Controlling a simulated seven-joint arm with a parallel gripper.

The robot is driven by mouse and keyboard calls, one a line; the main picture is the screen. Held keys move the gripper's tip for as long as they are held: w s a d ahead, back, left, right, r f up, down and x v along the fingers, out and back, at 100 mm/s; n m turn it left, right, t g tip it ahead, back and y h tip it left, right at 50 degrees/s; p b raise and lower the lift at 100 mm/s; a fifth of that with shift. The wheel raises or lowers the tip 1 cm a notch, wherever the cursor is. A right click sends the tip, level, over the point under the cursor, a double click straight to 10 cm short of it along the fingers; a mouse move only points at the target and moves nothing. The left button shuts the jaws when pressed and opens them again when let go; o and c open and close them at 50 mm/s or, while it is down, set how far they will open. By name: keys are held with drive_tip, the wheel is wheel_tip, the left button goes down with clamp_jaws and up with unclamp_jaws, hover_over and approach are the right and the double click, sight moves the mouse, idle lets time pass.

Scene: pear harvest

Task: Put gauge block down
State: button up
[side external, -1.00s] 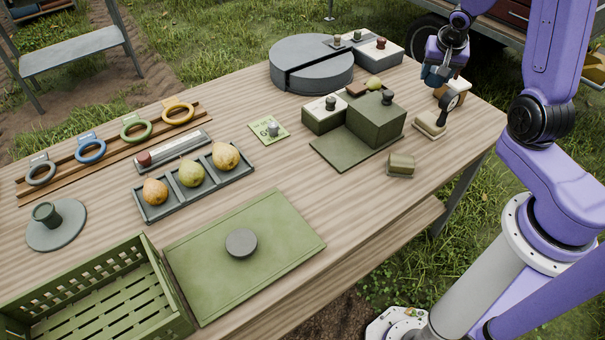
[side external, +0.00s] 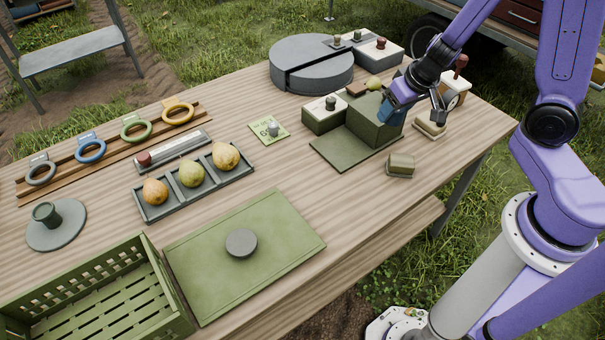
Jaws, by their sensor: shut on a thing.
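My gripper (side external: 440,110) hangs low over the right end of the table, beside the large green block and close above a small tan base (side external: 430,128). Its dark fingers are small and overlap what lies behind them. A blue piece (side external: 394,108) shows at the hand's left, in front of the large block's upper right part. The gripper is shut on the gauge block, but the hand hides its outline. I cannot tell whether the held block touches anything. A small olive block (side external: 401,162) sits on a pad at the front edge, apart from my gripper.
The green stepped stand (side external: 370,124) lies left of my gripper. A white box with a red knob (side external: 456,88) stands close behind it. A grey round block (side external: 310,62) is farther back. Pears fill a tray (side external: 150,214) at centre left.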

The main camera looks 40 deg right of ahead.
drive_tip(key=shift+s+a+f+n, duration=0.1)
drive_tip(key=shift+s+a+n, duration=0.25)
drive_tip(key=shift+a, duration=0.25)
drive_tip(key=shift+s+a+f+n, duration=0.1)
drive_tip(key=shift+s+a+n, duration=0.2)
drive_tip(key=shift+a, duration=0.25)
drive_tip(key=s+a+f+n+g+y, duration=0.2)
drive_tip(key=a+n+y, duration=0.2)
drive_tip(key=a+n, duration=0.8)
hover_over(297, 175)
drive_tip(key=s+d, duration=0.1)
drive_tip(key=f, duration=0.9)
drive_tip(key=shift+s+d+f, duration=0.1)
drive_tip(key=shift+d+f, duration=0.1)
drive_tip(key=shift+f, duration=0.15)
drive_tip(key=shift+w+f, duration=0.2)
drive_tip(key=shift+f, duration=1.5)
drive_tip(key=shift+f, duration=0.15)
drive_tip(key=o, duration=1.1)
drive_tip(key=shift+c, duration=0.2)
